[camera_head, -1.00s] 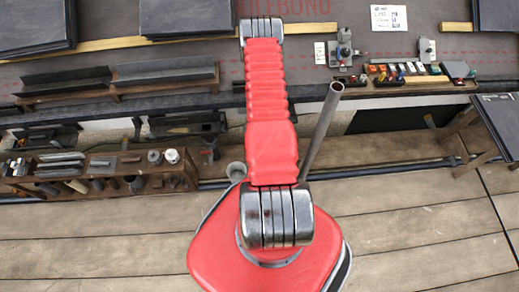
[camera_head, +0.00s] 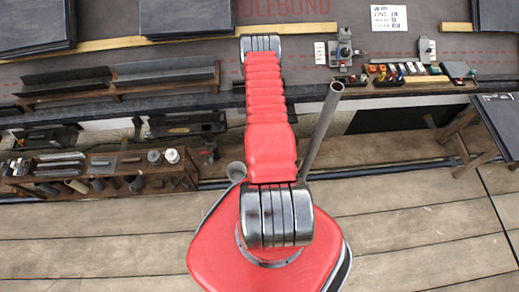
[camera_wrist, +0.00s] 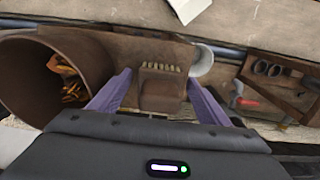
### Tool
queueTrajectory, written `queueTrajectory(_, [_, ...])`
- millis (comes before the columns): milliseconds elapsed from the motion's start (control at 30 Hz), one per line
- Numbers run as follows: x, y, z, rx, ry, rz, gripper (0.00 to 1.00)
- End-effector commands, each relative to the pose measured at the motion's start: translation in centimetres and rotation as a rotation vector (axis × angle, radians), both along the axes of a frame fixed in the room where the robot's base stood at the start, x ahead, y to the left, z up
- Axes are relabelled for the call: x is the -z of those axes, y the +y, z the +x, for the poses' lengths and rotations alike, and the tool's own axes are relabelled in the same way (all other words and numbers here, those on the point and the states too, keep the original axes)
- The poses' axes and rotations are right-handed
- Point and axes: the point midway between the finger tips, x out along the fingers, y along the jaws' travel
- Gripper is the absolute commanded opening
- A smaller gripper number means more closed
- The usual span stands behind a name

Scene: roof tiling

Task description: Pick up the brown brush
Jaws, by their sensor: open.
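The brown brush (camera_wrist: 160,93) shows in the middle of the wrist view, a brown block with a row of pale bristle tufts along its upper edge. My gripper (camera_wrist: 158,77) is open, with its two purple fingers spread to the left and right of the brush. I cannot tell how deep the fingers reach around it, and no contact is visible. In the head view, neither the brush nor my gripper shows; my red arm stretches away toward the roof.
A brown bucket (camera_wrist: 62,50) with orange pieces inside stands close left of my gripper. A white round container (camera_wrist: 201,60) is just beyond the right finger. A wooden tool tray (camera_wrist: 262,70) lies at right. In the head view, a tool crate (camera_head: 100,172) stands left of my arm.

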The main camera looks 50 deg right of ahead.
Motion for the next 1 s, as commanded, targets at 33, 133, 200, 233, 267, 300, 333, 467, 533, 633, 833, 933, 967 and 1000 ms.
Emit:
queueTrajectory(33, [-0.02, -0.01, 0.01, 0.000, 0.000, 0.000, 0.70])
queueTrajectory(133, [-0.02, -0.01, -0.01, 0.000, 0.000, 0.000, 0.70])
queueTrajectory(200, [-0.03, -0.01, -0.01, 0.000, 0.000, 0.000, 0.70])
queueTrajectory(233, [-0.03, -0.01, -0.01, 0.000, 0.000, 0.000, 0.70])
queueTrajectory(267, [-0.03, -0.01, -0.01, 0.000, 0.000, 0.000, 0.70])
queueTrajectory(300, [-0.03, -0.01, -0.01, 0.000, 0.000, 0.000, 0.70])
queueTrajectory(333, [-0.04, -0.01, -0.01, 0.000, 0.000, 0.000, 0.70])
queueTrajectory(467, [-0.04, -0.01, -0.02, 0.000, 0.000, 0.000, 0.65])
queueTrajectory(533, [-0.04, -0.01, -0.02, 0.000, 0.000, 0.000, 0.60])
queueTrajectory(633, [-0.04, -0.01, -0.02, 0.000, 0.000, 0.000, 0.53])
queueTrajectory(833, [-0.04, -0.02, -0.02, 0.001, 0.000, 0.000, 0.39])
queueTrajectory(933, [-0.04, -0.02, -0.02, 0.001, 0.000, 0.000, 0.32])
queueTrajectory(967, [-0.04, -0.02, -0.02, 0.001, 0.000, 0.000, 0.30])
queueTrajectory(1000, [-0.04, -0.02, -0.02, 0.001, 0.000, 0.000, 0.27])
